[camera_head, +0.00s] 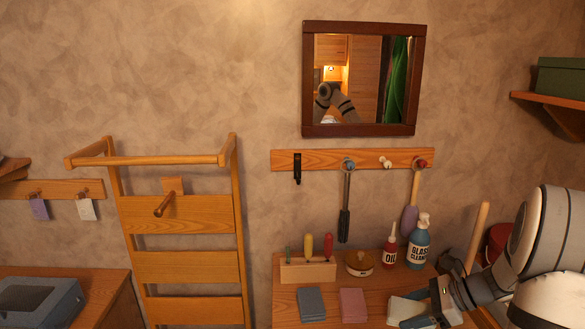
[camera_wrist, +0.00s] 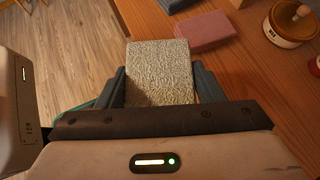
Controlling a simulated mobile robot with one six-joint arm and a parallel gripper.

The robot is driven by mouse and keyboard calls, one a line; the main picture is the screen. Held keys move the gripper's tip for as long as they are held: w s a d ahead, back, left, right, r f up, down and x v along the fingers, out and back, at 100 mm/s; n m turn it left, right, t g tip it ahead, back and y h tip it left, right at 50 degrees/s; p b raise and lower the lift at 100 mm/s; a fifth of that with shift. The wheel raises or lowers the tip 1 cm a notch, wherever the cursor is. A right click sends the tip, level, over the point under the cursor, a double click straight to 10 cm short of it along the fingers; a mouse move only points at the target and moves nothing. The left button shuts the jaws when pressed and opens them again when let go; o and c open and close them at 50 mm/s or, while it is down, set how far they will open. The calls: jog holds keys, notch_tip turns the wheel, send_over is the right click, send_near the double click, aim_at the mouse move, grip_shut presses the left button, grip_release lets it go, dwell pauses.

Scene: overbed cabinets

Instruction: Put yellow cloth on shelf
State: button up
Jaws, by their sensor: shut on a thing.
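A pale yellowish, textured folded cloth (camera_wrist: 160,68) is between the two fingers of my gripper (camera_wrist: 161,88), which is shut on it. In the head view the cloth (camera_head: 404,309) looks pale, at the bench's right front, with my gripper (camera_head: 432,304) partly covering it. I cannot tell whether it clears the bench top. A wooden wall shelf (camera_head: 549,101) is at the upper right, with a green box (camera_head: 561,78) on it. Its right part is cut off by the frame.
The wooden bench (camera_head: 287,314) holds a grey-blue cloth (camera_head: 311,304), a pink cloth (camera_head: 353,304), a tool block (camera_head: 307,270), a round lidded pot (camera_head: 359,263), an oil bottle (camera_head: 389,250) and a glass cleaner bottle (camera_head: 418,248). A peg rail (camera_head: 325,160) hangs above.

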jog(key=shift+s+a, duration=0.1)
jog(key=shift+s, duration=0.15)
jog(key=w+a+m+t+h, duration=0.1)
jog(key=w+a+m+t, duration=0.1)
jog(key=w+a+m, duration=0.1)
jog(key=w+a+m+t+h, duration=0.2)
jog(key=w+a, duration=0.2)
jog(key=a, duration=0.1)
jog(key=w+a+m+t+h, duration=0.1)
jog(key=w+a+m+h, duration=0.1)
jog(key=w+a+m, duration=0.1)
jog(key=shift+w+a+f+m+t, duration=0.2)
jog(key=shift+w+a+m+t, duration=0.15)
jog(key=shift+a, duration=0.2)
jog(key=shift+s+a+f+m+t+h, duration=0.45)
jog(key=shift+s+a+f+m+h, duration=0.15)
jog(key=shift+a+f+m+h, duration=0.3)
jog(key=shift+d+r, duration=0.1)
jog(key=shift+d, duration=0.05)
jog(key=shift+d, duration=0.1)
